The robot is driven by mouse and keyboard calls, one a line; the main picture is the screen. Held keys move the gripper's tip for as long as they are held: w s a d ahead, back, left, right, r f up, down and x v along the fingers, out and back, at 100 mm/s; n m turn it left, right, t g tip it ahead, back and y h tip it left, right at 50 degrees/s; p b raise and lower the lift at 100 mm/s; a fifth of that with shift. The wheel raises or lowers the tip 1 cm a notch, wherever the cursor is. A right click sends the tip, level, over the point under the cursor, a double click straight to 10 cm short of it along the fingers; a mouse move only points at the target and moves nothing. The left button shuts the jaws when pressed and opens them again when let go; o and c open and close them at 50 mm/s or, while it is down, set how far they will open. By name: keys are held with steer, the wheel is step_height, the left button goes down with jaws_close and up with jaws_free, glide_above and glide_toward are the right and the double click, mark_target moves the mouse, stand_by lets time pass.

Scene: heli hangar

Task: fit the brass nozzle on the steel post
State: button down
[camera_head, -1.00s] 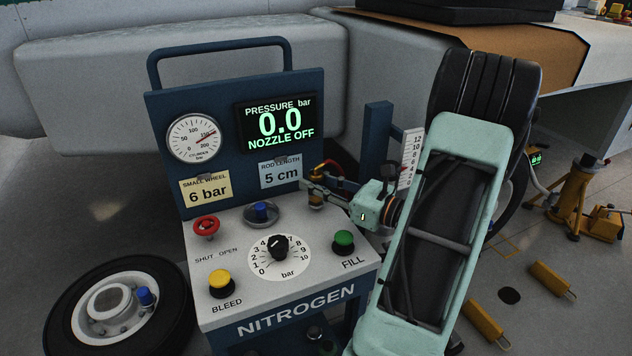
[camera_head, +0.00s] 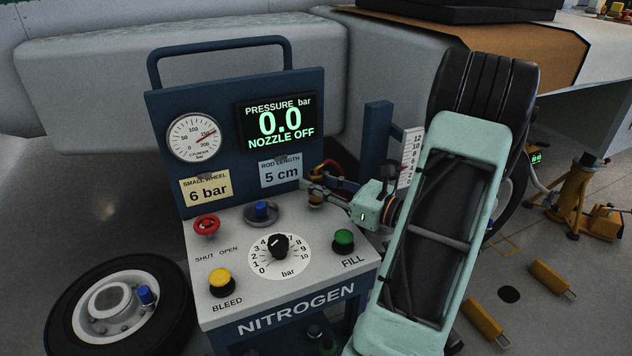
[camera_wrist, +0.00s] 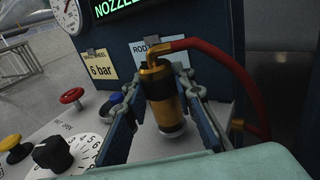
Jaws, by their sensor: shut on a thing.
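The brass nozzle (camera_wrist: 158,90) is upright between my gripper's fingers (camera_wrist: 160,100) in the wrist view, with a red hose (camera_wrist: 205,50) joined to its top by a brass elbow. My gripper is shut on it. In the head view my gripper (camera_head: 314,188) is at the right side of the nitrogen cart's top, and only a little of the nozzle (camera_head: 316,200) shows.
The nitrogen cart (camera_head: 216,255) has a dial, buttons, a blue knob (camera_head: 261,209) and a display reading 0.0 bar, NOZZLE OFF. A white scale (camera_head: 411,150) stands behind my arm.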

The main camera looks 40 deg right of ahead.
steer(key=shift+f, duration=0.5)
steer(key=c, duration=1.9)
jaws_free()
steer(key=shift+p+v, duration=0.45)
steer(key=shift+v, duration=5.05)
